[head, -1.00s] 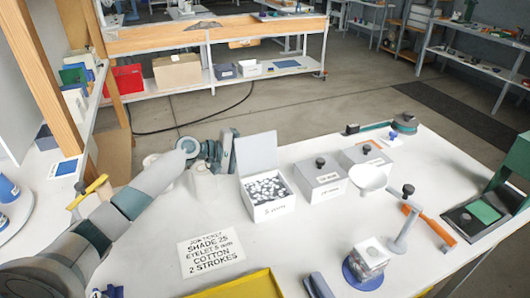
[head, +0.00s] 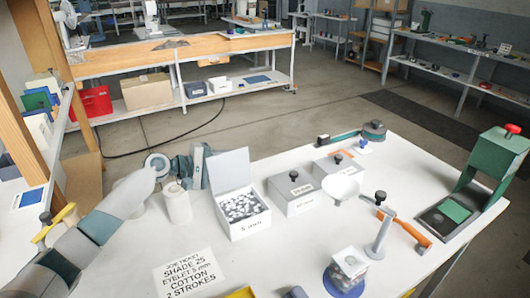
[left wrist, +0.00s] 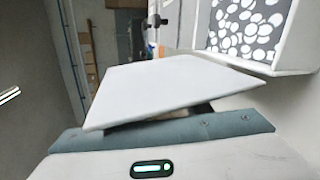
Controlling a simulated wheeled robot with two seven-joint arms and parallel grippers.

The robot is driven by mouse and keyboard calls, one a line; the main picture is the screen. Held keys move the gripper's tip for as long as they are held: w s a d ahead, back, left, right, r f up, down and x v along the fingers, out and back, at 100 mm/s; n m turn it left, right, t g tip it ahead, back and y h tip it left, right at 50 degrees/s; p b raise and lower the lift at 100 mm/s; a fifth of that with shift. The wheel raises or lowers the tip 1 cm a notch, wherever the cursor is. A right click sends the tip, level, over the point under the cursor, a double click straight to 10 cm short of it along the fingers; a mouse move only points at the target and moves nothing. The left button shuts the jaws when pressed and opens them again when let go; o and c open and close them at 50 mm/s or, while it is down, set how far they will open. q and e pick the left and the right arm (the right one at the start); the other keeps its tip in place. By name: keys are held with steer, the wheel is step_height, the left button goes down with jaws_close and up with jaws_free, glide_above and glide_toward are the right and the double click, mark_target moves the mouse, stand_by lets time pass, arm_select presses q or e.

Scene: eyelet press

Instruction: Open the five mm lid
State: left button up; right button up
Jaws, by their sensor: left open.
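The 5 mm box (head: 250,227) is a white box on the table, filled with small pale eyelets. Its lid (head: 229,169) stands open and upright at the box's back edge. My left gripper (head: 200,166) is just left of the lid, open. In the left wrist view the pale panel that looks like the lid (left wrist: 180,85) lies just beyond the teal gripper (left wrist: 165,135), with the open box (left wrist: 285,55) at upper right. I cannot tell whether gripper and lid touch. My right gripper is not in view.
Two closed, knobbed boxes (head: 294,192) stand right of the 5 mm box. A white cylinder (head: 177,205) stands left of it. A job ticket (head: 192,275) lies in front. A funnel (head: 341,187), an orange-handled tool (head: 405,229) and a green press (head: 490,165) are to the right.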

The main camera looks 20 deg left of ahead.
mark_target(241, 154)
arm_select(q)
steer(key=shift+o, duration=0.3)
steer(key=r, duration=0.1)
steer(key=d+r, duration=0.1)
steer(key=r, duration=0.2)
steer(key=shift+d, duration=0.25)
steer(key=d+r, duration=0.1)
steer(key=d, duration=0.1)
steer(key=d+r, duration=0.2)
steer(key=d, duration=0.1)
steer(key=s+d+r+b, duration=0.1)
steer(key=d, duration=0.2)
steer(key=shift+d+r, duration=0.2)
steer(key=shift+r, duration=0.15)
steer(key=shift+c, duration=0.3)
steer(key=shift+s+d+r, duration=0.1)
steer(key=shift+d+r, duration=0.3)
steer(key=shift+d, duration=0.4)
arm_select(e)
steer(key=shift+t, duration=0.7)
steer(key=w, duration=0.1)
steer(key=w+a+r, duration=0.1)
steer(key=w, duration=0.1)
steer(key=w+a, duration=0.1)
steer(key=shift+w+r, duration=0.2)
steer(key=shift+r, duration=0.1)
arm_select(q)
steer(key=shift+r, duration=0.1)
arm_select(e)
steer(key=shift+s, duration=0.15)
